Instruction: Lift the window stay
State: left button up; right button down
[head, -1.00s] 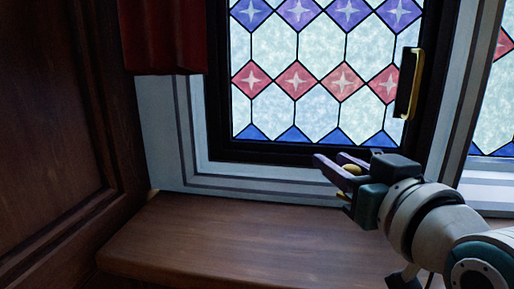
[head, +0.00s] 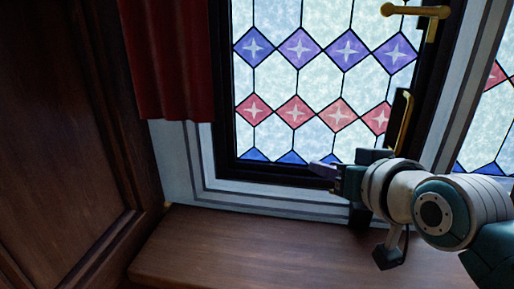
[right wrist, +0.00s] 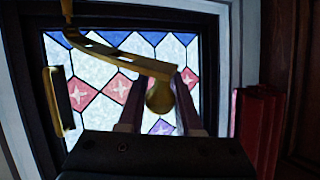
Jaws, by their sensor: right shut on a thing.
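The window stay (right wrist: 112,57) is a brass bar with holes and a rounded knob at its end, in the right wrist view. Its knob end lies between the two fingers of my right gripper (head: 324,171), which is shut on it. The other end of the bar runs up to the left, to the dark frame edge in that view. In the head view the gripper is in front of the lower frame of the stained-glass window (head: 296,78) and hides the stay. My left gripper is not in view.
A black and brass handle (head: 401,121) is on the window's right side, just above my right wrist. A brass latch (head: 418,11) is higher up. A red curtain (head: 170,70) hangs at left. The wooden sill (head: 220,250) below is clear.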

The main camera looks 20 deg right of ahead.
jog(key=c, duration=0.6)
grip_release()
jog(key=shift+s, duration=0.15)
jog(key=b+v, duration=0.2)
jog(key=v, duration=0.7)
jog(key=shift+s, duration=0.3)
jog(key=shift+a+r, duration=0.15)
jog(key=shift+r, duration=0.05)
